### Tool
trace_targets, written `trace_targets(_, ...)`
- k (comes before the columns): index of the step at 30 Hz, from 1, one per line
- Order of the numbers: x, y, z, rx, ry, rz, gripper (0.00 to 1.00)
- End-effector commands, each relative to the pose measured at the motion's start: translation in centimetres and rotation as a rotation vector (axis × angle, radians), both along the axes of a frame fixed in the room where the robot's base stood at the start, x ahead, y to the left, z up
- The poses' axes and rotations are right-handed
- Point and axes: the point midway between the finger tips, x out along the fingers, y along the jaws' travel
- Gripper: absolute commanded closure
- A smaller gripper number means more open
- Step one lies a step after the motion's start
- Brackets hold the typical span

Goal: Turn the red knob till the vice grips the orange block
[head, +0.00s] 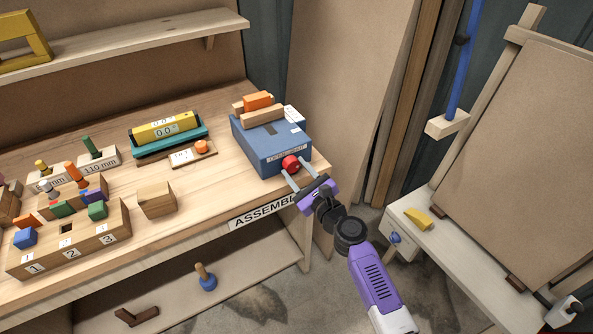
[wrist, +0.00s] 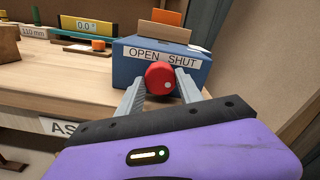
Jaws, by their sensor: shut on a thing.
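The red knob (head: 291,163) is on the front face of the blue vice (head: 262,155), near the right end of the workbench. The orange block (head: 258,100) sits on top of the vice among wooden jaws (head: 263,115); I cannot tell whether the jaws press on it. My gripper (head: 299,176) is shut on the red knob, one grey finger on each side. The wrist view shows the knob (wrist: 160,76) between the fingers, with a pale dot on its lower right. A label (wrist: 162,54) reading OPEN and SHUT is above the knob.
A yellow level (head: 165,127) on a teal base and a small board with an orange knob (head: 201,147) stand left of the vice. A numbered wooden block (head: 68,240) holds coloured pieces farther left. A lower shelf is under the bench; a side table (head: 450,245) stands right.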

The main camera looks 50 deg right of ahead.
Motion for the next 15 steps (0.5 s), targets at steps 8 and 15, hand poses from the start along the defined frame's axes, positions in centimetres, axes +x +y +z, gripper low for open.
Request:
trace_targets(8,-0.09,-0.06,-0.19,0.001,0.003,-0.001,0.35)
trace_targets(15,-0.14,0.01,-0.12,0.000,0.002,-0.001,0.35)
